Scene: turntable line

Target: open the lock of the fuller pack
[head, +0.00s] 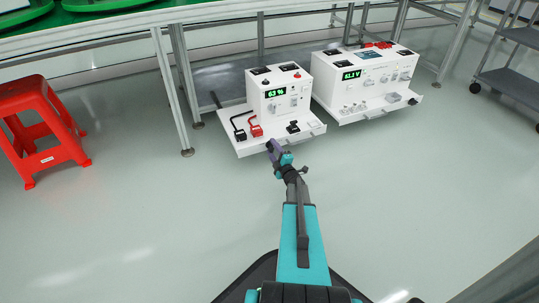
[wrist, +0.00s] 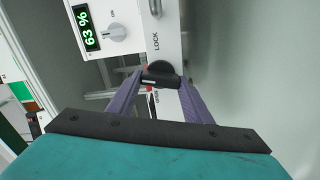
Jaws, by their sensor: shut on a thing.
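The left white pack (head: 258,104) shows 63 % on its green display, which also appears in the wrist view (wrist: 87,27). The right white pack (head: 345,88) shows a voltage reading, its digits too small to be sure of. In the wrist view a black lock knob (wrist: 160,68) sits on the white front edge of the 63 % pack, between the words LOCK and OPEN. My gripper (wrist: 160,82) is shut on this knob, one purple finger on each side. In the head view my gripper (head: 271,146) is at that pack's front edge and hides the knob.
A black and a red connector (head: 256,131) lie on the left pack's shelf. A table frame (head: 172,90) stands behind and over the packs. A red stool (head: 38,125) is at the left, a grey cart (head: 515,80) at the right. The floor in front is clear.

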